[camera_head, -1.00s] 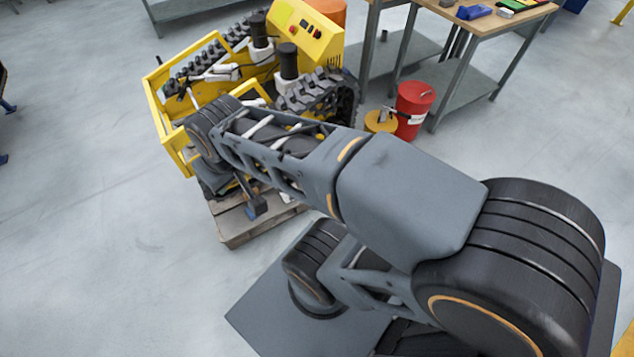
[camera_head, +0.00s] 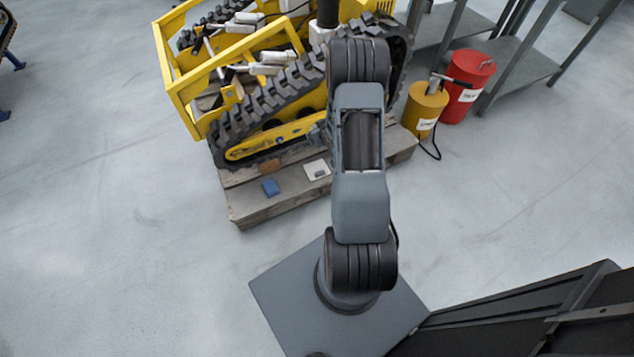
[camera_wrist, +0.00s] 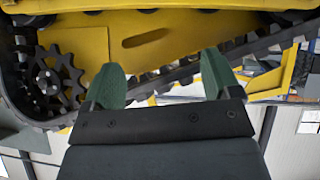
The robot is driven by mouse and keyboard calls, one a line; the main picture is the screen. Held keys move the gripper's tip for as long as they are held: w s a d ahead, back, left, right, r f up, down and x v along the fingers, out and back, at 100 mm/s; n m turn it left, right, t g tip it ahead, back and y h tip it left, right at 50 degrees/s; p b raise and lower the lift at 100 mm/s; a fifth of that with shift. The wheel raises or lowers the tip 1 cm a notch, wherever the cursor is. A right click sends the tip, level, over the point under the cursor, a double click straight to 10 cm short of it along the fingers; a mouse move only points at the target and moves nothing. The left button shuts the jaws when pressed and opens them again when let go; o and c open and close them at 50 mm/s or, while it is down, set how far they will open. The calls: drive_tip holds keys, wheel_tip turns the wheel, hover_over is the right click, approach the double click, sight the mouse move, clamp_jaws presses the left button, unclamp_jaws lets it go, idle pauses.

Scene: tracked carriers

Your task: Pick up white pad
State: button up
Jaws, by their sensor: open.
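A white pad (camera_head: 317,169) with a dark marking lies flat on the wooden pallet (camera_head: 262,206), in front of the yellow tracked carrier. A blue pad (camera_head: 270,187) lies to its left on the same pallet. My gripper (camera_wrist: 160,80) shows in the wrist view with its two green fingers apart and nothing between them. It faces the carrier's track and yellow side plate. The white pad is not visible in the wrist view.
The tracked carrier (camera_head: 262,128) stands on the pallet close behind the pads. A brownish piece (camera_head: 270,166) lies near the track. A yellow canister (camera_head: 424,108) and a red canister (camera_head: 467,85) stand right of the pallet.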

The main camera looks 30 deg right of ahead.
drive_tip(key=s+d+f+t+b, duration=0.1)
drive_tip(key=s+f+b, duration=0.1)
drive_tip(key=f, duration=0.6)
drive_tip(key=s+d+f+b, duration=0.1)
drive_tip(key=f+b, duration=0.1)
drive_tip(key=f, duration=0.6)
drive_tip(key=m+t+b, duration=0.1)
drive_tip(key=t+b, duration=0.2)
drive_tip(key=b, duration=0.2)
approach(321, 176)
wheel_tip(321, 176, up, 5)
drive_tip(key=s, duration=0.3)
drive_tip(key=shift+m, duration=0.3)
drive_tip(key=b+x, duration=0.2)
drive_tip(key=x, duration=0.2)
drive_tip(key=b+x, duration=0.2)
drive_tip(key=x, duration=0.2)
drive_tip(key=f+b+x, duration=0.1)
drive_tip(key=b+x, duration=0.1)
drive_tip(key=x, duration=0.2)
drive_tip(key=shift+a+f+b, duration=0.2)
drive_tip(key=shift+a+b, duration=0.1)
drive_tip(key=shift+a, duration=0.1)
drive_tip(key=shift+w+d+f, duration=0.1)
drive_tip(key=shift+w, duration=0.5)
drive_tip(key=c, duration=1)
